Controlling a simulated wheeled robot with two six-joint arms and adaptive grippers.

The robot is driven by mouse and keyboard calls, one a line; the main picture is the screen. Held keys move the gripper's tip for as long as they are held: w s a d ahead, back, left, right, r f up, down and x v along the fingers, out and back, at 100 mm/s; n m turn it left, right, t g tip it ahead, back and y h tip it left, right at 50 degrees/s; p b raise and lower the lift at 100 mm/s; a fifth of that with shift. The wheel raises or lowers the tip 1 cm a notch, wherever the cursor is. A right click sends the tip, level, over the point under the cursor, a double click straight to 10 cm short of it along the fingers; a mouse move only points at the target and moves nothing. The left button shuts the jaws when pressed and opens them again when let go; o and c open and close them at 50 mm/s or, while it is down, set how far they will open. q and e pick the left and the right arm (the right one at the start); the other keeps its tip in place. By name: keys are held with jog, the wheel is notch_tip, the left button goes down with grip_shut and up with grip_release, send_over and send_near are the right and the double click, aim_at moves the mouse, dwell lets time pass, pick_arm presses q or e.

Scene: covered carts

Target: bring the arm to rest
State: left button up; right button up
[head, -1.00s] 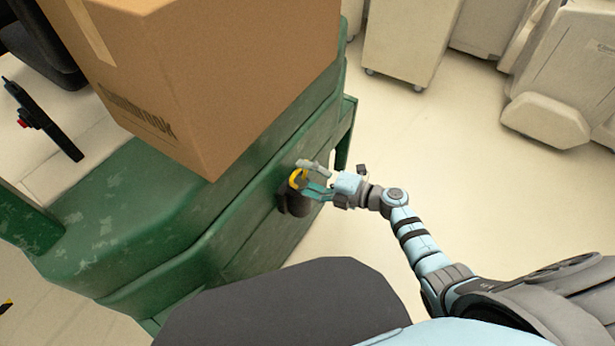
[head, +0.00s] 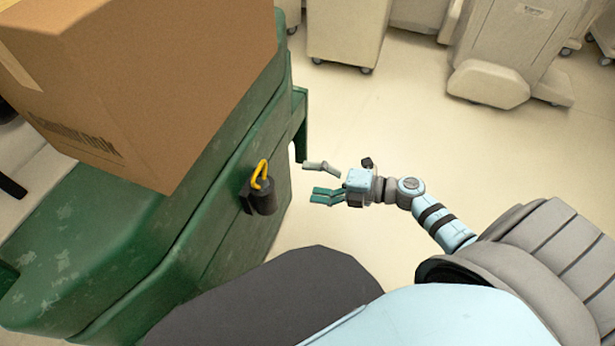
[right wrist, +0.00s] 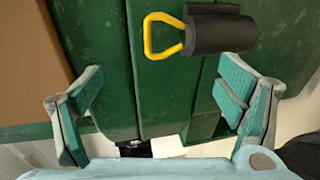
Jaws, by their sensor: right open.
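My right gripper (head: 318,181) is open and empty. It is in the air to the right of the green cart (head: 190,262), apart from it. A dark cylinder (head: 262,198) with a yellow loop handle (head: 260,174) is fixed on the cart's side, left of my fingertips. In the right wrist view the cylinder (right wrist: 222,34) and yellow loop (right wrist: 162,37) show at the top, beyond and between my open fingers (right wrist: 160,100), not touched by them. My left gripper does not show.
A large cardboard box (head: 150,90) sits on the green cart. Pale covered carts (head: 345,35) and a covered machine (head: 510,60) stand at the back. The cream floor (head: 390,110) around my right gripper is clear.

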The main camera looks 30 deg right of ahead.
dwell(0.3)
jog(key=w+d+f+m+t+h, duration=0.3)
jog(key=d+f+m+h, duration=0.2)
jog(key=d+m+h, duration=0.3)
jog(key=s+d+f+m+g+h+p, duration=0.1)
jog(key=s+d+f+m+g+h, duration=0.1)
jog(key=s+d+f+m, duration=0.35)
jog(key=s+d+f+m+g+h, duration=0.2)
jog(key=s+d+f+m+h, duration=0.15)
jog(key=f+m, duration=0.4)
jog(key=s+a+f+m+g, duration=0.2)
jog(key=s+f+g, duration=0.1)
jog(key=s+f, duration=0.4)
jog(key=s+a+f+m+g, duration=0.15)
jog(key=s+f, duration=0.25)
jog(key=s, duration=0.4)
jog(key=s+a+f+m+g+p, duration=0.1)
jog(key=s+a+f+g, duration=0.1)
jog(key=s+a, duration=0.3)
jog(key=s+a+f+m+g+y, duration=0.1)
jog(key=s+a, duration=0.4)
jog(key=s, duration=0.5)
jog(key=shift+f+g+p, duration=0.4)
jog(key=shift+g, duration=0.35)
